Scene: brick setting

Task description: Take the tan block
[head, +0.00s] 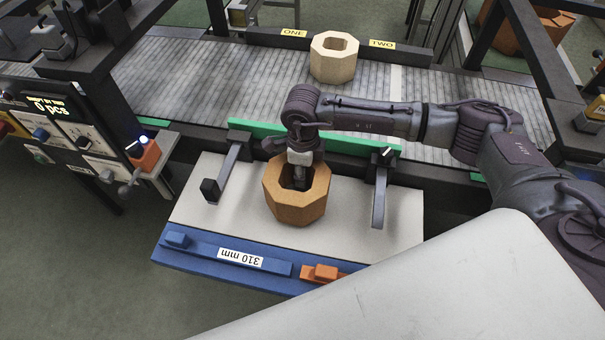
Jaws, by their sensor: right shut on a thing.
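An orange-tan, eight-sided block (297,206) with a hole in its top stands on the pale plate (215,205) in front of the conveyor. My right gripper (298,180) comes down from above into the hole and is shut on this block; its fingertips are partly hidden inside. I cannot tell whether the block's underside touches the plate. A second, paler cream block (334,58) of similar shape stands on the conveyor behind, between the labels ONE and TWO, apart from the gripper. My left gripper is not in view.
The slatted conveyor (210,85) runs across the back. A green strip (310,140) and two dark clamp arms (226,165) (380,195) border the plate. A blue front rail (200,262) reads 310 mm, with an orange slider (322,273). A control panel (75,140) stands left.

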